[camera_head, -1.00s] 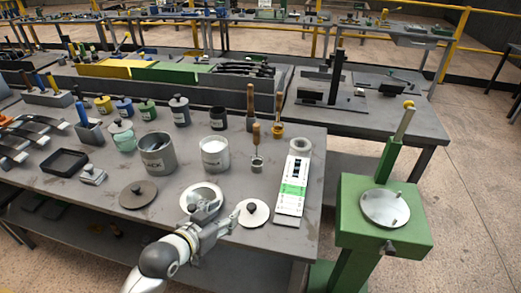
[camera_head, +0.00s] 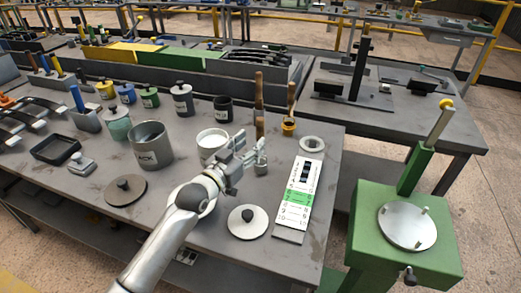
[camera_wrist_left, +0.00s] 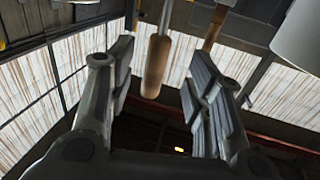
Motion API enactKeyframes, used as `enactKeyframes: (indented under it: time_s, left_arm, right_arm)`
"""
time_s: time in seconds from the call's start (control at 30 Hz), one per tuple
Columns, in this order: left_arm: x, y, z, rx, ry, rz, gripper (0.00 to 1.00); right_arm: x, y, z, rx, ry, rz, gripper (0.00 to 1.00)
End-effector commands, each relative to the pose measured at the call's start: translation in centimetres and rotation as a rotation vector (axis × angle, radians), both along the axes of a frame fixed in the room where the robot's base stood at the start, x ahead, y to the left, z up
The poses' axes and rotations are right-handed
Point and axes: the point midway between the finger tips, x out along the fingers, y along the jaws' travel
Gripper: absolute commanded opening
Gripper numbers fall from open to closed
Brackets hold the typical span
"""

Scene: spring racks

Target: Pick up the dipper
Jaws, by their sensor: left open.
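The dipper (camera_head: 260,128) stands upright on the bench, its wooden handle pointing up; my gripper hides part of it in the head view. My left gripper (camera_head: 252,152) is open, low and close beside the dipper. In the left wrist view the wooden handle (camera_wrist_left: 156,65) shows just beyond the gap between the two open fingers (camera_wrist_left: 160,92), nearer the left finger. I cannot tell whether a finger touches it. My right gripper is not in view.
A white-filled pot (camera_head: 211,142) stands close left of my gripper. A round lid (camera_head: 248,222) and a white-green chart (camera_head: 299,195) lie in front and right. Another wooden-handled tool (camera_head: 290,105) stands behind. A green stand (camera_head: 385,245) is at the right.

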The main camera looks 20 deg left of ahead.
Motion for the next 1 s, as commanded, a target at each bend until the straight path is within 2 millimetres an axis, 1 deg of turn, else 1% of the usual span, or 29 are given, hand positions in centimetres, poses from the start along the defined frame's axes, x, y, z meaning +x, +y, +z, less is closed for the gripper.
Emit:
enactKeyframes:
  time_s: [0.07, 0.17, 0.33, 0.5, 0.6, 0.8, 0.87, 1.0]
  left_arm:
    - [0.4, -0.1, 0.0, -0.001, 0.000, 0.000, 0.47]
    - [1.1, -0.4, -0.1, -0.003, 0.000, 0.000, 0.47]
    - [3.2, -1.1, -0.7, -0.002, 0.001, 0.001, 0.47]
    - [4.9, -1.6, -0.8, -0.001, 0.000, 0.000, 0.47]
    - [5.2, -1.6, -0.9, -0.001, 0.000, 0.000, 0.47]
    - [5.2, -1.6, -0.9, -0.001, 0.001, 0.000, 0.47]
    - [5.2, -1.6, -0.9, -0.001, 0.001, 0.000, 0.40]
    - [5.2, -1.6, -0.9, -0.001, 0.001, 0.000, 0.22]
  right_arm:
    - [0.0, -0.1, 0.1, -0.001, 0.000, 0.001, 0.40]
    - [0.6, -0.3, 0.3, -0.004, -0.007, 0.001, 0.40]
    - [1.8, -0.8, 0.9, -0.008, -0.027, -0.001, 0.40]
    - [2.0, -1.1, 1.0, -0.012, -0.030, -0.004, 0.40]
    - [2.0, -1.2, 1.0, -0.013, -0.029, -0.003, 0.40]
    - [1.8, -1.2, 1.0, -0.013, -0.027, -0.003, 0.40]
    - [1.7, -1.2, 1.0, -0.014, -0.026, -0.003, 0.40]
    - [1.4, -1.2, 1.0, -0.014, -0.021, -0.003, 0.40]
